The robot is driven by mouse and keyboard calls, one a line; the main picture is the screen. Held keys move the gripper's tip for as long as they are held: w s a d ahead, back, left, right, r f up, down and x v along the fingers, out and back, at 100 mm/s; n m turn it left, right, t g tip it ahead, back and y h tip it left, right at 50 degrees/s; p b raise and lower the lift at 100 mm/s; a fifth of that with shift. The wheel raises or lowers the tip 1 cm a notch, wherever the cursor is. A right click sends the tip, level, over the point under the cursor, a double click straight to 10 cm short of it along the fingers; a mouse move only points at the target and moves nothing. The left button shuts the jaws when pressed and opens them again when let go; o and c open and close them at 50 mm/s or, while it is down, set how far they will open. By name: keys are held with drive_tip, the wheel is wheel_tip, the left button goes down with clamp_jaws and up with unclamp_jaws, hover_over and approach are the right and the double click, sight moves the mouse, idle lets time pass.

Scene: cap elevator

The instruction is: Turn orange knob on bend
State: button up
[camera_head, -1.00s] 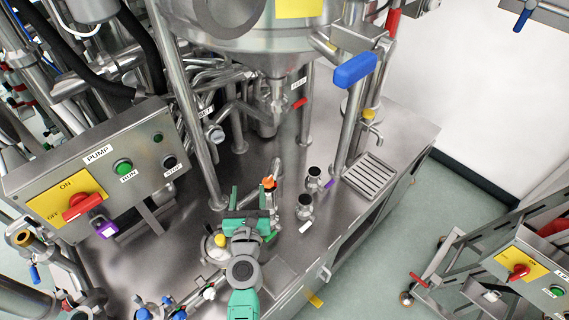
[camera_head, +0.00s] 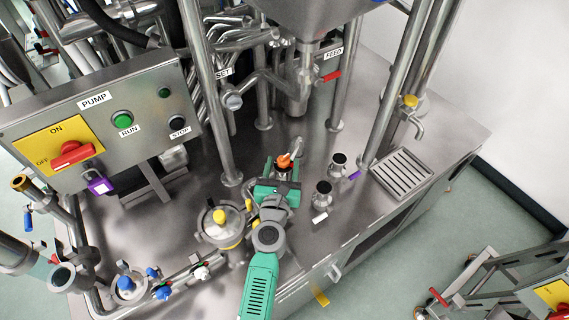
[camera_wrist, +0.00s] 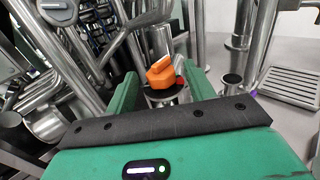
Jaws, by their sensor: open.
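The orange knob (camera_head: 284,160) sits on top of a bent metal pipe on the steel skid, just beyond my gripper. In the wrist view the orange knob (camera_wrist: 162,74) is upright on a dark round cap, near the middle, between the lines of the two fingers. My green gripper (camera_head: 279,172) points at it from the front. In the wrist view my gripper (camera_wrist: 158,84) is open, one finger to the left of the knob and one to the right. I cannot tell whether either finger touches it. The pipe below is mostly hidden.
Two short metal ports (camera_head: 322,190) stand just right of the gripper. A yellow-topped valve (camera_head: 219,216) is to its left. The pump control box (camera_head: 100,122) and upright pipes (camera_head: 210,100) stand left and behind. A drain grate (camera_head: 402,176) lies right.

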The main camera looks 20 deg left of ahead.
sight(283, 166)
drive_tip(key=b+x, duration=0.1)
drive_tip(key=x, duration=0.2)
drive_tip(key=shift+f, duration=0.1)
drive_tip(key=shift+w+a+r, duration=0.1)
drive_tip(key=shift+w+r, duration=0.1)
drive_tip(key=shift+w, duration=0.4)
drive_tip(key=shift+c, duration=0.2)
drive_tip(key=c, duration=0.9)
drive_tip(key=shift+c, duration=0.2)
